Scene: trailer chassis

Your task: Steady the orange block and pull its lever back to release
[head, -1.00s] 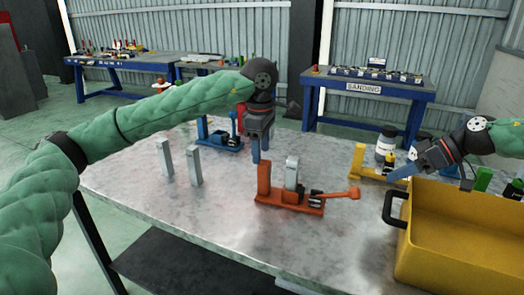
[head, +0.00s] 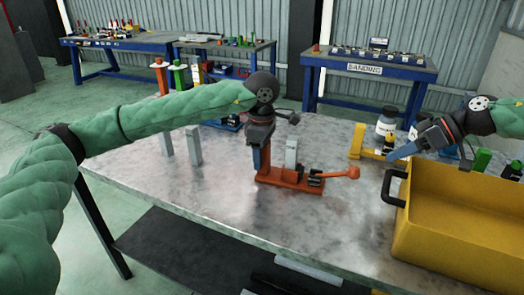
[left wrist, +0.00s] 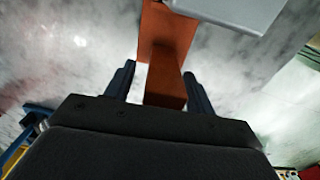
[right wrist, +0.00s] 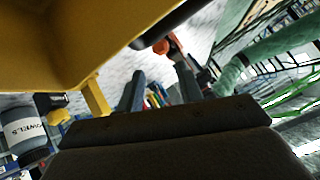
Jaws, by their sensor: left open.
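The orange block (head: 285,183) stands on the metal table, with an upright post at its left end. Its lever (head: 340,174) sticks out to the right and ends in a round knob. My left gripper (head: 260,158) is low over the post. In the left wrist view the post (left wrist: 165,85) stands between the two open fingers (left wrist: 160,88), with a gap showing on the left side. My right gripper (head: 392,160) is open and empty beside the yellow bin, right of the lever. The orange knob (right wrist: 161,47) shows beyond its fingers (right wrist: 160,85) in the right wrist view.
A silver upright (head: 291,152) stands just behind the orange block. The yellow bin (head: 450,260) fills the front right. A yellow fixture (head: 362,150) and a white jar (head: 386,122) are behind. Two silver posts (head: 194,146) stand left. The table's front middle is clear.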

